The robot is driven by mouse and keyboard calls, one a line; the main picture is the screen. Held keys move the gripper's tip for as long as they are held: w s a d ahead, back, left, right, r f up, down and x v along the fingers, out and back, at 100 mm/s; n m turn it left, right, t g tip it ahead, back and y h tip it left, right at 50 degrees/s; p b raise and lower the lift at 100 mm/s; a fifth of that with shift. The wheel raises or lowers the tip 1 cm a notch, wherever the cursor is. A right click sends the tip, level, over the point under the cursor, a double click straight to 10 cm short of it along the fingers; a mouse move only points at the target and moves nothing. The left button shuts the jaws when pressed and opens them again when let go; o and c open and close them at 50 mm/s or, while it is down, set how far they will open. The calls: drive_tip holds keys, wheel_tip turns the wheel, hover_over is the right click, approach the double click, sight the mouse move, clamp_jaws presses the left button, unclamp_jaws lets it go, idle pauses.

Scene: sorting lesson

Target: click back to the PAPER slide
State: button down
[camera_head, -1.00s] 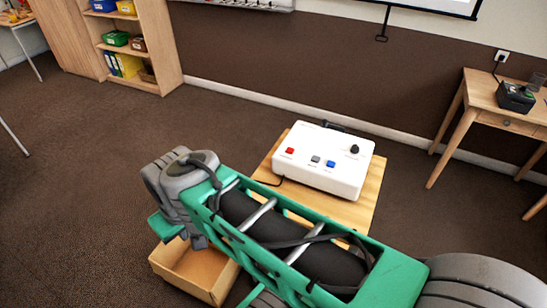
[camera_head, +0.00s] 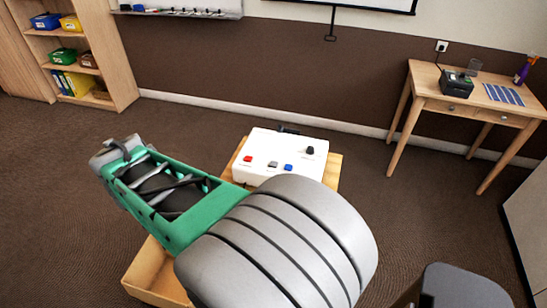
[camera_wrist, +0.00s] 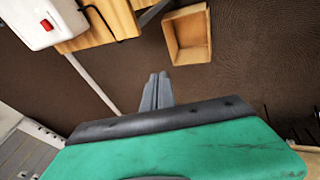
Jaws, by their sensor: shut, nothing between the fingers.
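A white control box (camera_head: 262,158) sits on a small wooden stand. In the head view its top carries a red button (camera_head: 247,158), a grey button (camera_head: 272,164), a blue button (camera_head: 288,168) and a black knob (camera_head: 310,150). In the wrist view part of the control box (camera_wrist: 35,17) and its red button (camera_wrist: 46,25) show at the top left. My gripper (camera_wrist: 158,78) is shut and empty in the wrist view, apart from the box and below it in the picture. The slide picture is not in view; only a screen's lower edge (camera_head: 370,8) shows.
The wooden stand (camera_head: 332,172) holds the box. An open wooden crate (camera_head: 150,275) stands beside it, also in the wrist view (camera_wrist: 187,35). A desk (camera_head: 440,95) with a black device (camera_head: 456,84) is at the right. Shelves (camera_head: 122,60) are at the left.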

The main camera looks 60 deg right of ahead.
drive_tip(key=s+d+r+n+g+h+p, duration=0.1)
drive_tip(key=s+d+r+h+p, duration=0.1)
drive_tip(key=d, duration=1.1)
drive_tip(key=n+g+h+p, duration=0.3)
drive_tip(key=g, duration=0.2)
hover_over(272, 165)
drive_tip(key=shift+r, duration=0.35)
wheel_tip(272, 165, down, 7)
drive_tip(key=b, duration=0.7)
drive_tip(key=shift+w, duration=0.1)
drive_tip(key=shift+f, duration=0.9)
drive_tip(key=shift+f, duration=0.1)
drive_tip(key=shift+f, duration=0.3)
